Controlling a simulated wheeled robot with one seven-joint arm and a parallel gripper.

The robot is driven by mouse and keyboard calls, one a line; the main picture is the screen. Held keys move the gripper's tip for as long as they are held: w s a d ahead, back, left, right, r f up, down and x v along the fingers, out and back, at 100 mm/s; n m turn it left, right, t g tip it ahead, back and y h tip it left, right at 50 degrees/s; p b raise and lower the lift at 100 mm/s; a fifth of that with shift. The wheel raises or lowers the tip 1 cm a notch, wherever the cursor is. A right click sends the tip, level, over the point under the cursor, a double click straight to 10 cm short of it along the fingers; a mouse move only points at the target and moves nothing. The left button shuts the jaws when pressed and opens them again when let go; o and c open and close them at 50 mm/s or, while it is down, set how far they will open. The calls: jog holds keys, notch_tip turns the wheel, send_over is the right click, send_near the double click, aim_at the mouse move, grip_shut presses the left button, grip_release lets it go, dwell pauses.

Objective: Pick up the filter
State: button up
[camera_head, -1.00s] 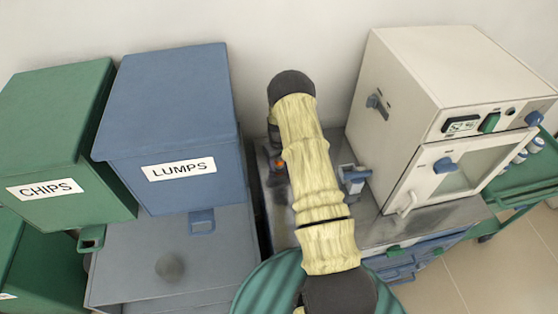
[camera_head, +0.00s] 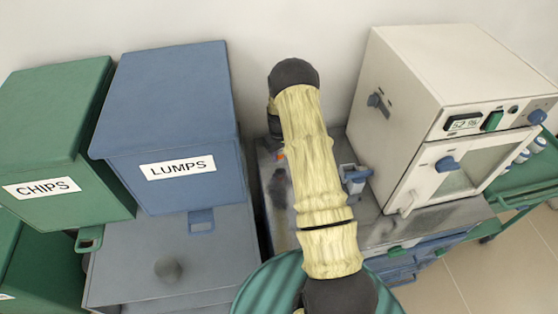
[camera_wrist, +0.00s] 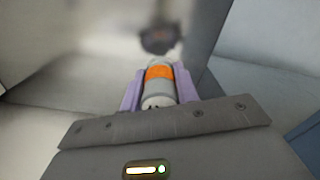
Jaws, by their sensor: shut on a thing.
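The filter (camera_wrist: 158,88) is a small grey cylinder with an orange band and a pale near end. In the wrist view it sits between the two purple fingers of my gripper (camera_wrist: 160,72), which are shut on it. In the head view only a small orange patch of the filter (camera_head: 281,156) shows beside my arm, over the steel counter (camera_head: 285,235). My arm hides most of my gripper there. A blurred dark round shape (camera_wrist: 160,38) lies beyond the filter in the wrist view.
A white furnace (camera_head: 430,110) with a shut door stands right of my arm. A small blue-grey fixture (camera_head: 354,177) is at its left side. A blue LUMPS bin (camera_head: 170,110) and a green CHIPS bin (camera_head: 50,150) stand left. A green cart (camera_head: 515,185) is at far right.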

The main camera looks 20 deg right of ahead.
notch_tip(320, 180, up, 6)
jog(key=shift+r+b, duration=0.2)
jog(key=shift+b, duration=0.5)
